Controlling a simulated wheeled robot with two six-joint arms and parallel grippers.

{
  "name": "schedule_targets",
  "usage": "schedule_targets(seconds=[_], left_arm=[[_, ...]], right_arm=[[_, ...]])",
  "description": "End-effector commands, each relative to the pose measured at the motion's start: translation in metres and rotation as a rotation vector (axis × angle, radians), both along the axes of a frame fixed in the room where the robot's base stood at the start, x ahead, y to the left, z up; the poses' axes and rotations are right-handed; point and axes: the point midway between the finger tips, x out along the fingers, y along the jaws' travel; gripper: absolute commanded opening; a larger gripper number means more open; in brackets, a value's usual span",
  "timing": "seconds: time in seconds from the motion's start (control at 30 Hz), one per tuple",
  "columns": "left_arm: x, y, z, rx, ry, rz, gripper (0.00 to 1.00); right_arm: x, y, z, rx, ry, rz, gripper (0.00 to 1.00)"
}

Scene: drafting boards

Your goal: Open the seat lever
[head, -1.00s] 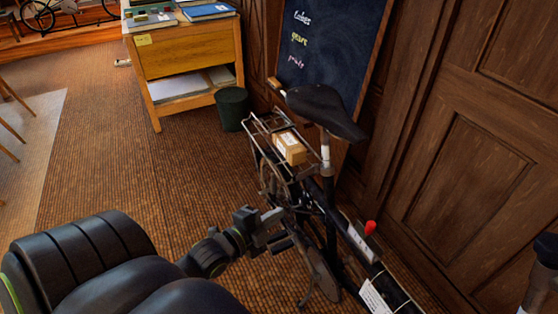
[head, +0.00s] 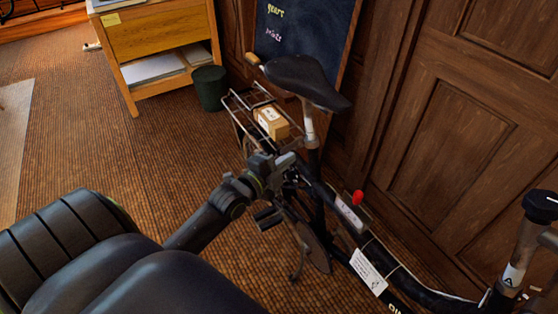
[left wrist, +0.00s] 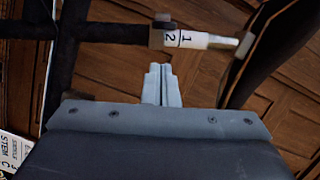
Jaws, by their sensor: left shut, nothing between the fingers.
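A black bicycle stands at the centre right in the head view. Its dark saddle (head: 300,78) sits on a pale seat post (head: 309,124) above the black frame. In the left wrist view the post (left wrist: 192,40) carries a white band marked 1 and 2, with a collar (left wrist: 156,38) at its frame end. I cannot clearly make out the seat lever near that collar. My left gripper (head: 287,161) is close to the seat tube, below the saddle; its fingers (left wrist: 163,86) are shut and empty, apart from the post. My right gripper is out of view.
A cardboard box (head: 272,124) sits on the rear rack. A red knob (head: 357,197) and a white label (head: 368,271) are on the frame. A bin (head: 210,88) and desk (head: 165,55) stand behind.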

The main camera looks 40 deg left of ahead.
Motion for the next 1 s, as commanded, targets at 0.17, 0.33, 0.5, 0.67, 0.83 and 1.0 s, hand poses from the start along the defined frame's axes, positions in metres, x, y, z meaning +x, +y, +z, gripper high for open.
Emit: schedule_targets(seconds=[0.17,0.33,0.5,0.67,0.83,1.0], left_arm=[[0.006,0.019,-0.007,0.001,0.002,0.000,0.00],[0.007,0.025,-0.008,0.000,0.000,0.001,0.00],[0.008,0.025,-0.008,-0.001,0.000,0.001,0.00],[0.007,0.025,-0.009,-0.001,0.000,0.001,0.00],[0.007,0.029,-0.011,0.002,0.000,0.001,0.00],[0.008,0.038,-0.015,0.002,0.000,0.001,0.00]], right_arm=[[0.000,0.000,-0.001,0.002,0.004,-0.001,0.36],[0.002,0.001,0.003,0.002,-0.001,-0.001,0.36],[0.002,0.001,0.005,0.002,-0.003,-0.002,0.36],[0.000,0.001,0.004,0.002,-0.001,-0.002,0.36],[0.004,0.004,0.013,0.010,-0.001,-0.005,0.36],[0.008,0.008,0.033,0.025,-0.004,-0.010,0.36]])
